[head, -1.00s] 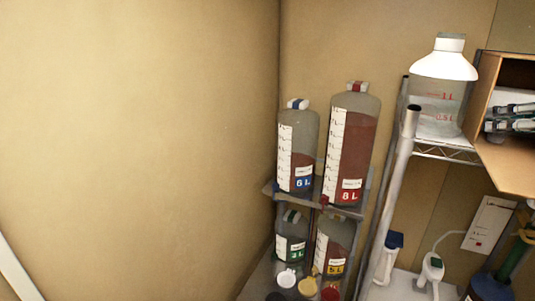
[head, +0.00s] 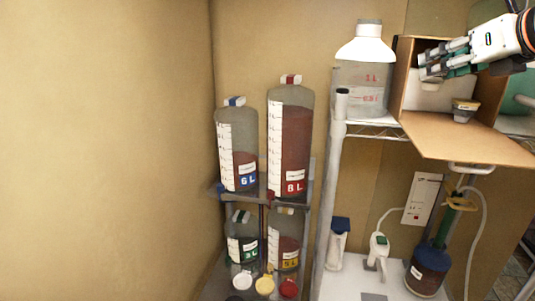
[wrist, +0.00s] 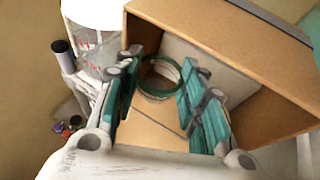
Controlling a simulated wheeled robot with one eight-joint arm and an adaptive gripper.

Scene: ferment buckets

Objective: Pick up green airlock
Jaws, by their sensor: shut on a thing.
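The green airlock (wrist: 158,95) shows in the wrist view as a round green rim between the two finger pads. My gripper (wrist: 156,88) is shut on it, with teal pads at its left and right sides. In the head view, my gripper (head: 424,65) is at the upper right, in front of the open cardboard box (head: 470,142). I cannot make out the airlock clearly there, as the fingers cover that spot. The box also shows in the wrist view (wrist: 225,30), behind and right of the fingers.
A small tan-topped cup (head: 463,112) sits in the box, below my gripper. A large white-shouldered bottle (head: 362,85) stands on the wire shelf left of the box. Red-filled 8 L (head: 289,140) and 6 L (head: 237,150) bottles stand on a rack further left. The left side is bare wall.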

